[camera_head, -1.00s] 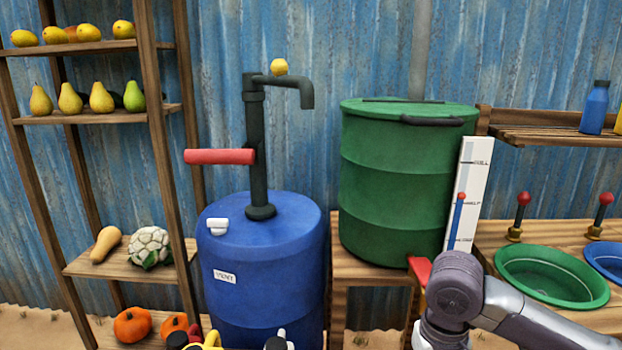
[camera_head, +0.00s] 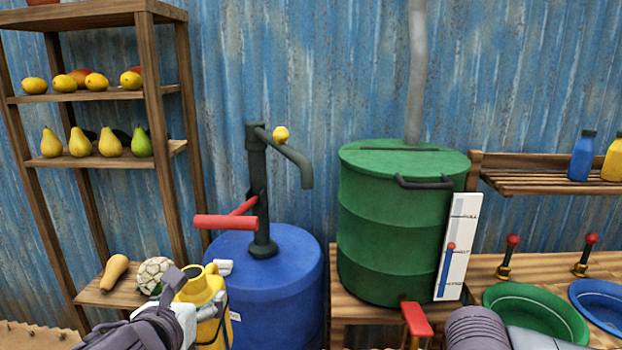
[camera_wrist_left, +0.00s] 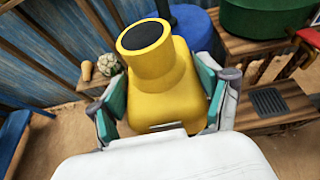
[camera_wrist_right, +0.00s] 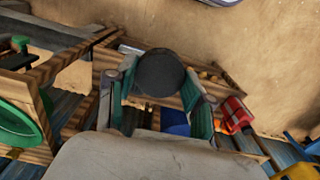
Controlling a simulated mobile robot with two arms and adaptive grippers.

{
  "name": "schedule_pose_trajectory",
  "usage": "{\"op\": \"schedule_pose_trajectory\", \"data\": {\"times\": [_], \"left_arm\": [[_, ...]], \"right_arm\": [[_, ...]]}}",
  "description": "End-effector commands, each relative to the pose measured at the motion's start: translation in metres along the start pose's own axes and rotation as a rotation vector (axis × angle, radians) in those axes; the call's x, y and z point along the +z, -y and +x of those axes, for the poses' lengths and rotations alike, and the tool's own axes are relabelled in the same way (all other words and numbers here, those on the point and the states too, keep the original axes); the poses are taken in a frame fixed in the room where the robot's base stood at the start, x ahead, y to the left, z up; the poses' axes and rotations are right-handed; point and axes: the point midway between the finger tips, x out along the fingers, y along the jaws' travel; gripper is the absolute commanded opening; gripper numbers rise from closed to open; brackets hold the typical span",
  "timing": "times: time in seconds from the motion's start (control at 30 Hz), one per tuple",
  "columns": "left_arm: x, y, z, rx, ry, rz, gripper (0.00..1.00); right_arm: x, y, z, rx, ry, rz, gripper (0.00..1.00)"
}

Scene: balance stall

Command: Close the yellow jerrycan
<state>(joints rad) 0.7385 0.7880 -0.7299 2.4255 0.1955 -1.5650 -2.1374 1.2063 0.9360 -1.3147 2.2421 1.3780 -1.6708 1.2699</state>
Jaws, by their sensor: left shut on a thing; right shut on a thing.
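The yellow jerrycan (camera_head: 203,289) is in my left gripper (camera_head: 200,318), in front of the blue barrel in the head view. In the left wrist view my left gripper (camera_wrist_left: 160,110) has its fingers on both sides of the jerrycan (camera_wrist_left: 165,75). The jerrycan's neck shows a dark round mouth, with no cap on it. My right gripper (camera_wrist_right: 160,92) is shut on a dark round cap (camera_wrist_right: 160,72) in the right wrist view. In the head view only part of my right arm shows at the lower edge, and the right gripper is out of frame.
The blue barrel (camera_head: 280,285) with a red-handled pump stands behind the jerrycan. A green drum (camera_head: 395,230) with a red tap (camera_head: 416,318) stands on a wooden stand to the right. Green (camera_head: 535,312) and blue basins are farther right. A produce shelf (camera_head: 160,90) stands at left.

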Motion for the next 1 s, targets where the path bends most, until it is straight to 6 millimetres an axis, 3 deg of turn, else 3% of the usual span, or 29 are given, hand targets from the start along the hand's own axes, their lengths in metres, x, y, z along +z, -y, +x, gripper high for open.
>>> {"op": "schedule_pose_trajectory", "data": {"times": [0.57,0.77,1.0], "left_arm": [[-0.004,0.005,-0.001,-0.024,0.008,0.01,0.08],[-0.033,0.029,-0.004,-0.132,0.003,0.055,0.08],[-0.078,0.069,-0.011,-0.318,0.003,0.132,0.08]], "right_arm": [[0.0,0.0,0.0,0.0,0.0,0.0,0.38],[0.0,0.0,0.0,0.0,0.0,0.0,0.38],[0.0,0.0,0.0,0.0,0.0,0.0,0.38]]}}
